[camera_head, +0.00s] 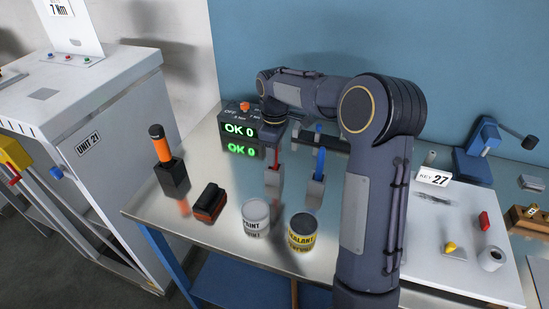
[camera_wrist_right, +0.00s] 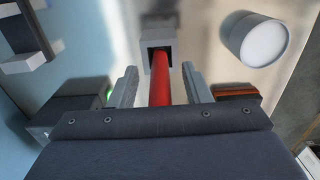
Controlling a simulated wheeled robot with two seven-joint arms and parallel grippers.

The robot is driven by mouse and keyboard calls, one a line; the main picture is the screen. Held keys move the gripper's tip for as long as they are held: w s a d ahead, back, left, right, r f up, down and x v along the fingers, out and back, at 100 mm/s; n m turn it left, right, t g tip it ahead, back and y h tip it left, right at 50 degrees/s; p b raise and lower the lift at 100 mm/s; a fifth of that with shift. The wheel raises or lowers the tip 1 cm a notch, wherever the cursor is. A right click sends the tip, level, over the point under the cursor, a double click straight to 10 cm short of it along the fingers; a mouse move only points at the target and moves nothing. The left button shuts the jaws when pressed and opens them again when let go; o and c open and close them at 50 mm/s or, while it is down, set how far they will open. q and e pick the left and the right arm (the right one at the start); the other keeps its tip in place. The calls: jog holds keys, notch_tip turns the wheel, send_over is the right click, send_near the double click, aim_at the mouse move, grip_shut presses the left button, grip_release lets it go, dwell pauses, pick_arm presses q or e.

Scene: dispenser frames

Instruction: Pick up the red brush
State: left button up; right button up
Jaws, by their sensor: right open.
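The red brush shows in the wrist view as a red handle (camera_wrist_right: 160,82) standing in a grey holder (camera_wrist_right: 157,52). In the head view its holder (camera_head: 273,181) stands on the table, and the upper part of the brush is mostly hidden by my right arm. My right gripper (camera_wrist_right: 159,74) is open, with one finger on each side of the red handle. A gap shows between the handle and each finger, so the handle looks untouched. My left gripper is in neither view.
A blue brush (camera_head: 319,146) in a grey holder (camera_head: 316,191) stands close to the right. A paint can (camera_head: 256,218) and a sealant can (camera_head: 301,233) stand in front. An orange-handled tool (camera_head: 160,150) and a dark-and-orange block (camera_head: 209,202) are at left. Display boxes (camera_head: 240,129) stand behind.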

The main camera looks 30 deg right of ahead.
jog(key=shift+c, duration=0.2)
grip_shut()
notch_tip(320, 180, up, 10)
dwell(0.5)
